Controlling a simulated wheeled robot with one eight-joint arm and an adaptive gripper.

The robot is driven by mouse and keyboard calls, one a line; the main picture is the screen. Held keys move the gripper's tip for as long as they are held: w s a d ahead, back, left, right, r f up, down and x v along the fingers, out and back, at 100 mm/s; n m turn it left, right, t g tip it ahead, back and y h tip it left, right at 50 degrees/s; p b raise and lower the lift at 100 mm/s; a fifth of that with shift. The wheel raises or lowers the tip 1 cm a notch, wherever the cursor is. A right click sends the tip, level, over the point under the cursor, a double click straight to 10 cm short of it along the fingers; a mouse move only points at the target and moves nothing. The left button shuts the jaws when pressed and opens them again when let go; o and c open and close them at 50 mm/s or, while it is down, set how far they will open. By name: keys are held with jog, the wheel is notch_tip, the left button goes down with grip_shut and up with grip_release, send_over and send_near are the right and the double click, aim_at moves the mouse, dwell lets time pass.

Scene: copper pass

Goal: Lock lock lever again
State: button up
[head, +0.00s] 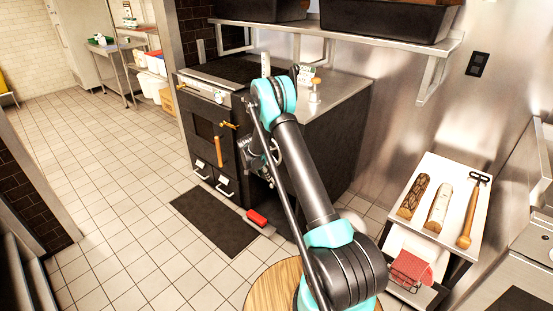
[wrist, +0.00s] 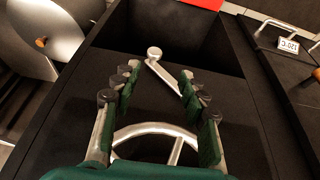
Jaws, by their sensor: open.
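In the wrist view, my gripper (wrist: 159,78) is open, with green fingers and dark pads on either side of the picture's middle. A silver lever with a round end (wrist: 154,53), which looks like the lock lever, shows between the fingertips on a dark panel. No finger visibly closes on it. A curved silver bar (wrist: 150,131) with a spoke shows between the fingers, nearer the palm. In the head view, my arm reaches towards the dark oven cabinet (head: 318,148); the arm hides the lever and most of my gripper there.
A red block (head: 257,218) sits low in front of the cabinet beside a dark floor mat (head: 214,220). A shelf with black bins (head: 385,20) hangs above. A side table (head: 452,180) with logs stands right. The tiled floor to the left is free.

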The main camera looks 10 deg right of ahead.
jog(key=s+d+r+n, duration=0.2)
jog(key=s+r, duration=0.6)
jog(key=r, duration=0.2)
jog(key=s+d+r+n+y, duration=0.1)
jog(key=s+r+n, duration=0.1)
jog(key=s+r, duration=0.6)
jog(key=shift+d+r+y, duration=0.3)
jog(key=shift+d+r, duration=0.1)
jog(key=shift+r, duration=1.3)
jog(key=w+a+f+m+t+h, duration=0.1)
jog(key=w+a+f+m+h, duration=0.1)
jog(key=w+a+f, duration=0.35)
jog(key=m+t+h, duration=0.2)
jog(key=h, duration=0.1)
send_near(271, 186)
jog(key=x, duration=0.8)
jog(key=shift+w+d+f, duration=0.15)
jog(key=shift+d, duration=0.05)
jog(key=shift+c, duration=0.5)
grip_shut()
